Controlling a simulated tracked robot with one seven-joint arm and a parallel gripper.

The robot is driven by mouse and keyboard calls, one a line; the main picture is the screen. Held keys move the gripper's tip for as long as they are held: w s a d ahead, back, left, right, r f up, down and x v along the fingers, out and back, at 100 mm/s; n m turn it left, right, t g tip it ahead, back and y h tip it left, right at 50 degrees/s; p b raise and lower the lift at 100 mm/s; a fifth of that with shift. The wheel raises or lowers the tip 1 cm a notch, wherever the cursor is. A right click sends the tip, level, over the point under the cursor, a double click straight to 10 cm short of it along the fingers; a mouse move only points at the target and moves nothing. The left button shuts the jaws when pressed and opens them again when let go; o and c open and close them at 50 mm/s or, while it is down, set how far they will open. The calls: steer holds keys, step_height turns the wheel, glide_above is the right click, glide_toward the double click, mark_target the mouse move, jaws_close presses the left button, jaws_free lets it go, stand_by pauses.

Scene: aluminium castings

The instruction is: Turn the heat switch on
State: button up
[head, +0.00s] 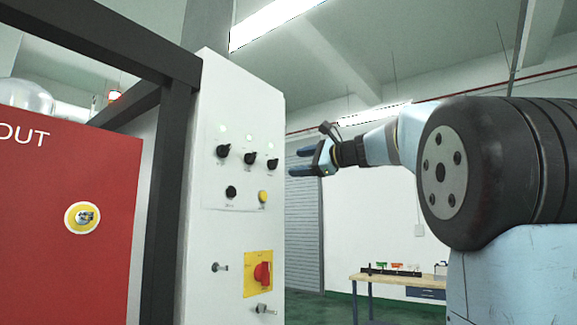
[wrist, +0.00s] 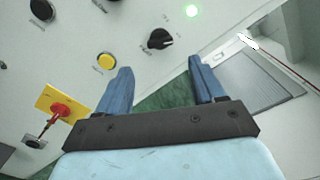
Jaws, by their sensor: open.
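The white control panel (head: 233,140) carries a row of three black rotary switches: left (head: 223,151), middle (head: 250,158) and right (head: 272,163). A green lamp glows above each. Their labels are too small to read, so I cannot tell which is the heat switch. My gripper (head: 300,161) is open and empty, just right of the panel near the right switch and apart from it. In the wrist view, a black switch (wrist: 158,40) with a lit green lamp (wrist: 192,11) lies beyond the gap between my blue fingers (wrist: 160,65).
Below the row are a black knob (head: 231,192) and a yellow button (head: 263,196). A red rotary handle (head: 262,274) sits on a yellow plate, with metal key-like fittings nearby. A dark frame post (head: 166,200) and red panel (head: 60,220) stand left. A workbench (head: 395,280) stands behind.

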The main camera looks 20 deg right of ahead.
steer(key=v, duration=0.6)
steer(key=shift+s+d, duration=0.2)
steer(key=shift+f, duration=0.1)
steer(key=s+a+f+n+g+h, duration=0.2)
steer(key=s+a+f, duration=0.15)
steer(key=f, duration=0.45)
steer(key=s+a+f+n+g+h, duration=0.1)
steer(key=s+a+f+n+g, duration=0.2)
steer(key=f, duration=0.5)
steer(key=s+a+f+n+g+h, duration=0.1)
steer(key=s+a+f+n+h, duration=0.1)
steer(key=s+f, duration=0.45)
steer(key=s+f+n+g+h, duration=0.1)
steer(key=s+f+n, duration=0.4)
steer(key=f, duration=0.6)
steer(key=s+f+n+g+h, duration=0.2)
steer(key=s+f+n+h, duration=0.2)
steer(key=s+f, duration=0.4)
step_height(320, 180, down, 4)
steer(key=shift+d+f+n+h, duration=0.15)
steer(key=shift+d+n+h, duration=0.15)
steer(key=shift+n, duration=0.2)
steer(key=shift+s, duration=0.1)
